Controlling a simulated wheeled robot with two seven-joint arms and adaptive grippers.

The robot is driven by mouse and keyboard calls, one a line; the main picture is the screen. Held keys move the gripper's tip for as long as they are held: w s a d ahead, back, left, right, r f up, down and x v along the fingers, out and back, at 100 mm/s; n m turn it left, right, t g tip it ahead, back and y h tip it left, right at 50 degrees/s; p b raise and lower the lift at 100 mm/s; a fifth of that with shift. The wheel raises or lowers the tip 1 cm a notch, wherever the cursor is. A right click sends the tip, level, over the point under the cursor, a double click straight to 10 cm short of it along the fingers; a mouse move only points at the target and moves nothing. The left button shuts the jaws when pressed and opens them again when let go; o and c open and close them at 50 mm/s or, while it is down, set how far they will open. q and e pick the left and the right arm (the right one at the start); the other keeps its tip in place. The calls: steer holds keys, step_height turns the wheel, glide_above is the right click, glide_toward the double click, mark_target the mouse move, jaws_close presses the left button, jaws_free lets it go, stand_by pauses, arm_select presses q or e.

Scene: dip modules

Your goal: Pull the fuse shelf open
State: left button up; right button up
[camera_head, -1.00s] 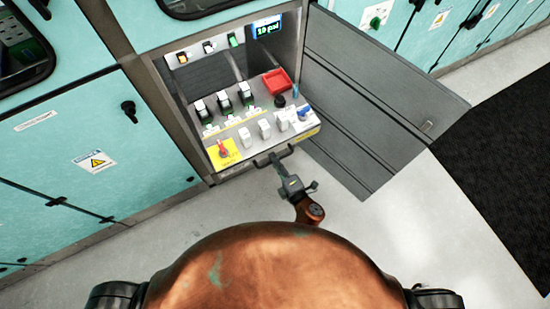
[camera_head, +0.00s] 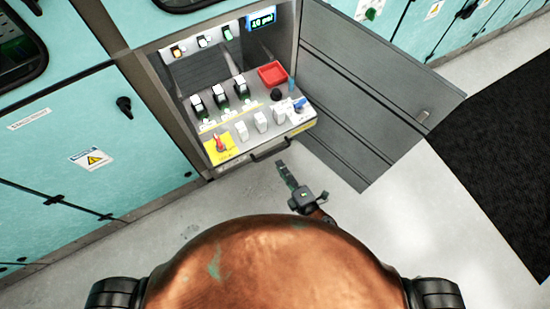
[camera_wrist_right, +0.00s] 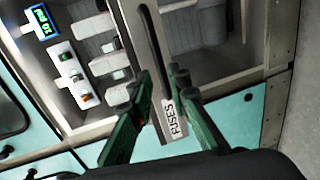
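The fuse shelf (camera_head: 262,137) stands out from the open cabinet bay in the head view. Its top carries fuses, switches and a red tray. A dark bar handle (camera_head: 270,152) runs along its front edge. My right gripper (camera_head: 281,166) is just in front of the handle and looks apart from it. In the right wrist view the green fingers (camera_wrist_right: 158,76) are spread with nothing gripped. The shelf front with a FUSES label (camera_wrist_right: 174,118) and the dark handle (camera_wrist_right: 152,40) show beyond and between them. My left gripper is not in view.
A grey cabinet door (camera_head: 375,90) hangs open to the right of the shelf. Closed teal cabinets (camera_head: 70,130) line the left. A black mat (camera_head: 500,150) lies at the right. The pale floor (camera_head: 400,220) in front is clear.

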steer(key=v, duration=0.4)
stand_by(0.5)
